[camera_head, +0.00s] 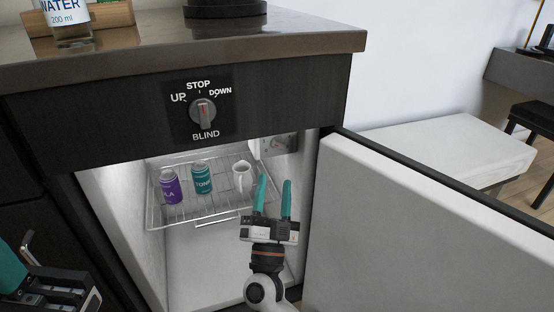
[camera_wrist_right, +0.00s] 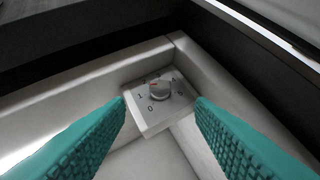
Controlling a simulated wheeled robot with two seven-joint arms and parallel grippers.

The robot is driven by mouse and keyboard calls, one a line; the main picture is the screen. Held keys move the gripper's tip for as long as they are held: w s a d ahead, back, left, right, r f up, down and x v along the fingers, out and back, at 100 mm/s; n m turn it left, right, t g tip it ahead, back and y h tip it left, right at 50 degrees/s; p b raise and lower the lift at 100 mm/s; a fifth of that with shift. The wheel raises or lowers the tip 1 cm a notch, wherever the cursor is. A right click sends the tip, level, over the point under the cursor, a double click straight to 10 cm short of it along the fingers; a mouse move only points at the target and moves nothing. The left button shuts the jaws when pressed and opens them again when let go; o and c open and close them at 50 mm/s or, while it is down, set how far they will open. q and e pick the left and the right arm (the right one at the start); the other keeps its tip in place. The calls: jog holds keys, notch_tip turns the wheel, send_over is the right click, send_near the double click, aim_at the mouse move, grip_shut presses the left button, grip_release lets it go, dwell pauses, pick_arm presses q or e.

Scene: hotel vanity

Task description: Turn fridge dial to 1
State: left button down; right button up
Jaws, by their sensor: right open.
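The fridge dial (camera_wrist_right: 159,90) is a small round grey knob on a pale plate in the fridge's upper corner. A red mark shows on the knob's upper left side. In the head view the dial plate (camera_head: 280,144) is at the upper right inside the open fridge. My right gripper (camera_head: 274,183) is open and empty at the fridge opening, pointing toward the dial. In the right wrist view its fingers (camera_wrist_right: 162,103) flank the plate, apparently short of the knob. My left gripper (camera_head: 62,297) is partly cut off at the lower left.
The fridge door (camera_head: 410,230) stands open at the right. A blind knob (camera_head: 203,111) is on the dark panel above.

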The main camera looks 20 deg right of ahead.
aim_at(278, 149)
jog(key=b+x, duration=0.1)
jog(key=x, duration=0.6)
jog(key=shift+w+d+r, duration=0.2)
jog(key=shift+c, duration=0.6)
